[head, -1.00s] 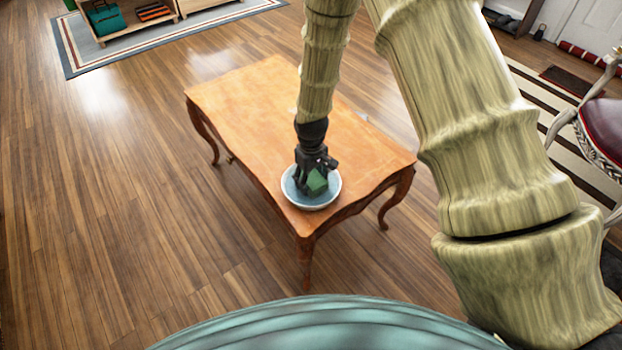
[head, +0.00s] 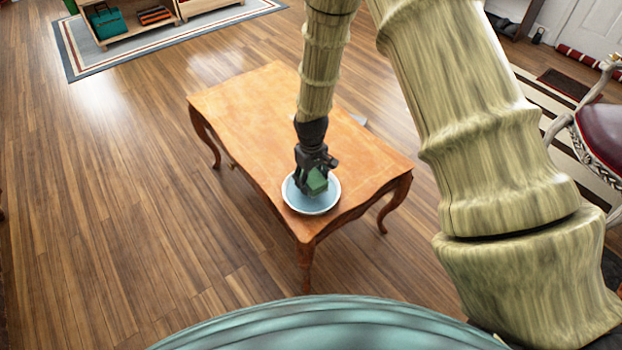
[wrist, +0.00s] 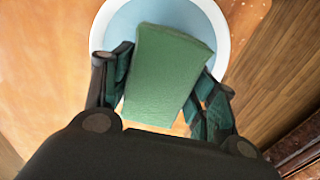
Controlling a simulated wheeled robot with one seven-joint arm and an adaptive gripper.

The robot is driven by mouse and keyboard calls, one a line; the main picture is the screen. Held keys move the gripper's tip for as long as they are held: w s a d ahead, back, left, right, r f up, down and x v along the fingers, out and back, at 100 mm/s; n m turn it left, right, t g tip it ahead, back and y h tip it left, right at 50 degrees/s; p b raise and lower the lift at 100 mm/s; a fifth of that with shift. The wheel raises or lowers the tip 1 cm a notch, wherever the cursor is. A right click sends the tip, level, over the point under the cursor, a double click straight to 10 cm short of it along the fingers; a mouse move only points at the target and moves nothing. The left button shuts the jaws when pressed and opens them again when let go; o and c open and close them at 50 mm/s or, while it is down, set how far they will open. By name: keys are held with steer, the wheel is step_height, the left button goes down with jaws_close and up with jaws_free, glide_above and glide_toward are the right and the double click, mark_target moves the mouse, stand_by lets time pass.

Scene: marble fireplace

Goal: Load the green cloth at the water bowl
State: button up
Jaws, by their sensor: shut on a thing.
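The green cloth (wrist: 165,75) looks like a thick folded block in the wrist view, held between the two fingers of my gripper (wrist: 163,95). My gripper also shows in the head view (head: 314,182), pointing down at the water bowl, with the green cloth (head: 318,180) at its tips. The water bowl (wrist: 222,32) is round with a white rim and blue water inside; in the head view the bowl (head: 312,211) stands at the table's near corner. The cloth is over the bowl and covers part of it. I cannot tell whether the cloth touches the water.
The wooden table (head: 245,110) has curved legs and a mostly clear top. A red-seated chair (head: 603,130) stands at right. A shelf (head: 135,25) stands at the back left. Floor at left is open.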

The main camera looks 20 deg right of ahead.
mark_target(311, 176)
steer(key=shift+r+p, duration=1.15)
steer(key=shift+r, duration=0.4)
steer(key=shift+r, duration=0.25)
steer(key=s+a+r+m+p, duration=0.1)
steer(key=s+r+m+p, duration=0.1)
steer(key=r+p, duration=0.3)
steer(key=s+r+m+p, duration=0.2)
steer(key=s+r+p, duration=0.3)
steer(key=r, duration=0.2)
steer(key=shift+a+r, duration=0.35)
